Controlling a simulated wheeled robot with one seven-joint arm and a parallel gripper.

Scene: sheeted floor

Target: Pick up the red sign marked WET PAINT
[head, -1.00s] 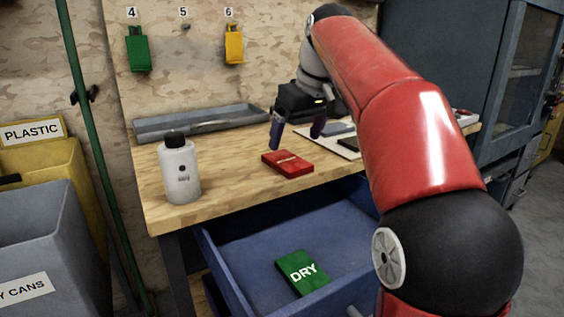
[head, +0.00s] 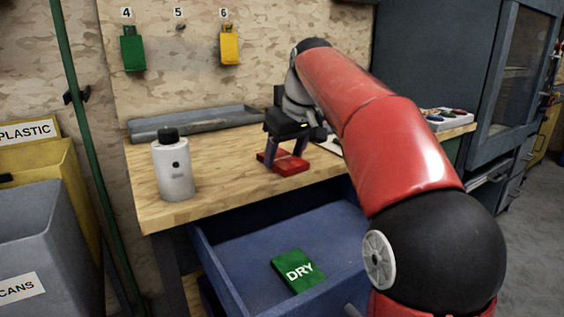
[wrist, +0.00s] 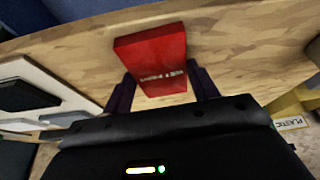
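The red sign (head: 290,165) lies flat on the wooden workbench, near its front edge. In the wrist view the sign (wrist: 152,52) shows its red face with a pale line of lettering, too small and tilted to read. My gripper (head: 285,155) is low over the sign with its fingers pointing down. In the wrist view my gripper (wrist: 160,76) has its two dark fingers apart, one on each side of the sign's near end. I cannot tell whether they touch it. A green sign marked DRY (head: 298,270) lies in the open blue drawer (head: 240,258).
A white bottle with a black cap (head: 173,170) stands left on the workbench (head: 225,165). A grey tray (head: 195,122) lies along the back. The open drawer juts out below the bench front.

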